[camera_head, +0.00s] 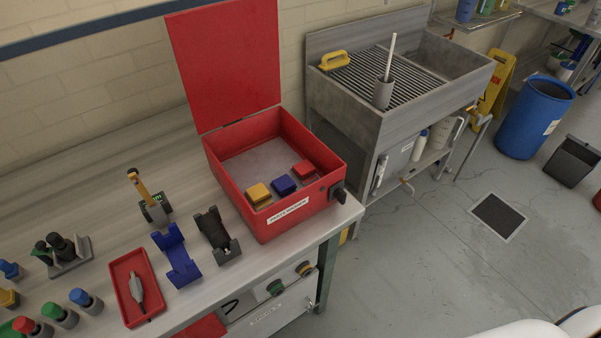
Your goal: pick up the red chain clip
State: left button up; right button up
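A small red block (304,169), which looks like the red chain clip, lies inside the open red box (330,195) on the bench. It is near the box's right front corner. A blue block (284,185) lies just left of it and a yellow block (258,194) further left, in a loose row. The box lid (226,62) stands raised at the back. Neither of my grippers is in view.
The bench (90,188) also holds a blue cradle (177,256), a black cradle (218,236), a red tray (127,314) with a grey tool, and several coloured-cap pieces. A metal sink (345,115) stands right of the bench. The box's front wall carries a black knob (338,193).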

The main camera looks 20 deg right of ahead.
aim_at(304, 172)
jog(key=l+u, duration=0.15)
jog(key=u, duration=0.55)
jog(key=l+u, duration=0.35)
jog(key=l, duration=0.2)
jog(key=l+u, duration=0.35)
jog(key=l, duration=0.2)
jog(key=k+l+u, duration=0.1)
jog(key=l+u, duration=0.25)
jog(key=l, duration=0.2)
